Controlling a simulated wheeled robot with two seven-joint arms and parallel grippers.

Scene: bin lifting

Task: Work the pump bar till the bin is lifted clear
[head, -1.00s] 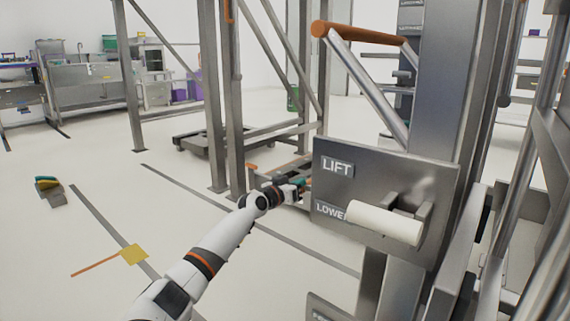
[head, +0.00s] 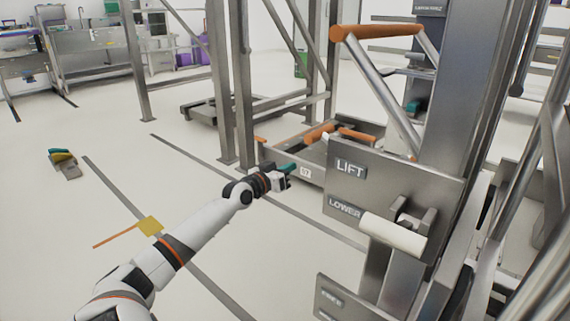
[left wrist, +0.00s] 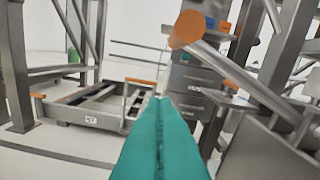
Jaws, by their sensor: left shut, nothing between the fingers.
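The pump bar, a steel frame with an orange cross grip (head: 378,32), rises tilted from the column above the LIFT/LOWER plate (head: 385,190). A white lever (head: 393,232) sits on that plate beside the LOWER label. My left gripper (head: 289,169) is shut and empty, its teal fingers pressed together, left of the plate and well below the grip. The fingers also fill the lower middle of the left wrist view (left wrist: 160,140), where the orange grip end (left wrist: 186,30) shows ahead and above. I cannot make out the bin for certain. My right gripper is out of view.
A low steel carriage with orange handles (head: 285,160) stands on the floor behind my gripper. Steel posts (head: 222,90) rise behind it. A yellow tag (head: 150,226) and a small block stack (head: 63,164) lie on the left floor. Floor at left is mostly clear.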

